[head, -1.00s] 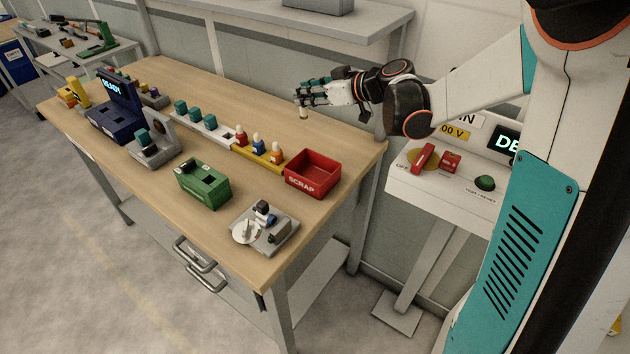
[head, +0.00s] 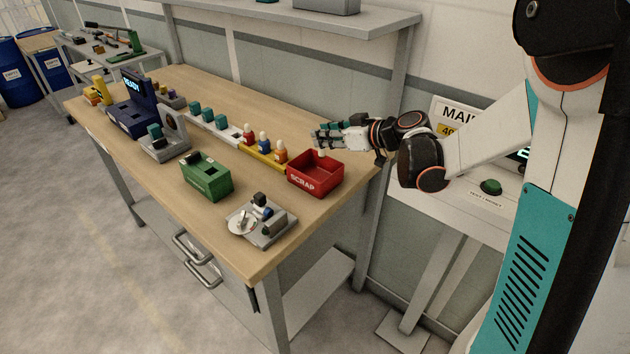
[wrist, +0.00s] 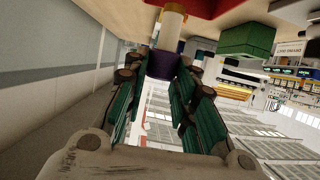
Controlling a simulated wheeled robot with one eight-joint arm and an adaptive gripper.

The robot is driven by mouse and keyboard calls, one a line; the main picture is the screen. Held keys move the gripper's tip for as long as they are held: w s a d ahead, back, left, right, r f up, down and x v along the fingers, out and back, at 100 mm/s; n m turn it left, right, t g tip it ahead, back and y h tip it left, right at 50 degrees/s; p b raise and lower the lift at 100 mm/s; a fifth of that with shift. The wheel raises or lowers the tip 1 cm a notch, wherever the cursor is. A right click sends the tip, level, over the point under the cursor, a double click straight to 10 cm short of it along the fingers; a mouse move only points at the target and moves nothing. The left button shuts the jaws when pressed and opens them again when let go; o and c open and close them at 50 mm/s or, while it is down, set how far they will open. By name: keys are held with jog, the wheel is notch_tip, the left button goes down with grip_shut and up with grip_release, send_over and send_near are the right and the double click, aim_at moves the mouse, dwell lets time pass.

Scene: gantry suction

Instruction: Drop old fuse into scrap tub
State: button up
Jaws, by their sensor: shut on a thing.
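My gripper (head: 322,138) is just above the scrap tub (head: 316,183), a red open box with a white SCRAP label at the right end of the bench. It is shut on the old fuse (head: 322,153), whose pale end points down over the tub's back rim area. In the wrist view the fuse (wrist: 172,27) shows a cream end and a purple part between the teal fingers (wrist: 165,68). The red tub (wrist: 195,7) shows at the top edge there. I cannot tell whether the fuse's tip is below the rim.
A yellow rack (head: 262,155) with several coloured fuses stands just left of the tub. A green box (head: 207,183) and a grey fixture (head: 262,228) with a white disc are nearer the front.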

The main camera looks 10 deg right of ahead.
jog(key=shift+f, duration=0.3)
jog(key=o, duration=1.1)
jog(key=shift+o, duration=0.2)
jog(key=v, duration=1.2)
jog(key=shift+r, duration=0.1)
